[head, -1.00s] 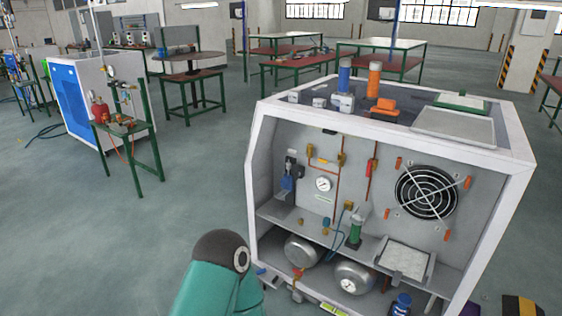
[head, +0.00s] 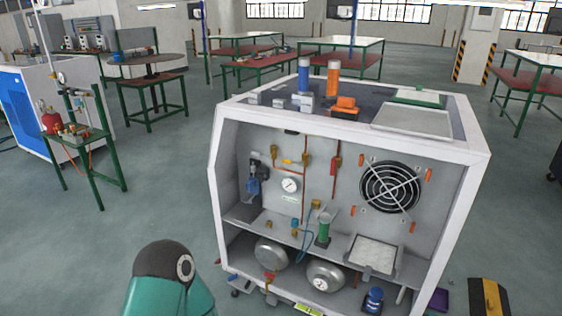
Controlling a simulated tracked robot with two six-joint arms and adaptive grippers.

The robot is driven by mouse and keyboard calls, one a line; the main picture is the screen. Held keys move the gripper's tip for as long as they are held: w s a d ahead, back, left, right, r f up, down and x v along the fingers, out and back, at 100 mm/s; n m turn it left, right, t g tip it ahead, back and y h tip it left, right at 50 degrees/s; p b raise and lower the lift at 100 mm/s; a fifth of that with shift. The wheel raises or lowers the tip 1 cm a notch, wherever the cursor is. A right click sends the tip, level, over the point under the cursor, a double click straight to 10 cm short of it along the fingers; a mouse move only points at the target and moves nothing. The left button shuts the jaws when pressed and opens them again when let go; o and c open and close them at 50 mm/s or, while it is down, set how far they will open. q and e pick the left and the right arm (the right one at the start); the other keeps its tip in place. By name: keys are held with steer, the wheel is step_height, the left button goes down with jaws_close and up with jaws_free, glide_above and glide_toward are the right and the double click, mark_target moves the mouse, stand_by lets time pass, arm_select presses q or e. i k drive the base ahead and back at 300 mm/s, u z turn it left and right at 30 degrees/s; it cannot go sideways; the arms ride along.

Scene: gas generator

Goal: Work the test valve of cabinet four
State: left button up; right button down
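An open-fronted white cabinet (head: 478,185) stands right of centre in the head view. Its inner grey panel carries a round gauge (head: 289,185), brass fittings on copper lines (head: 304,160), a blue-and-black device (head: 254,180) at the left and a fan (head: 390,187). A shelf below holds a green cylinder (head: 323,231) with a blue hose. Two silver tanks (head: 325,276) lie under the shelf, with a red-handled fitting (head: 270,277) near the left one. I cannot tell which part is the test valve, and no cabinet number is readable. A teal arm link of mine shows at lower left; neither gripper is in view.
A blue and an orange cylinder (head: 333,78) stand on the cabinet top. A small green table (head: 85,138) with a red bottle stands at left beside another white cabinet (head: 30,105). Floor between them is clear. A yellow-black block (head: 489,303) lies at lower right.

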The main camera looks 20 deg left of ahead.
mark_target(291, 162)
steer(key=i, duration=1.6)
steer(key=z, duration=0.05)
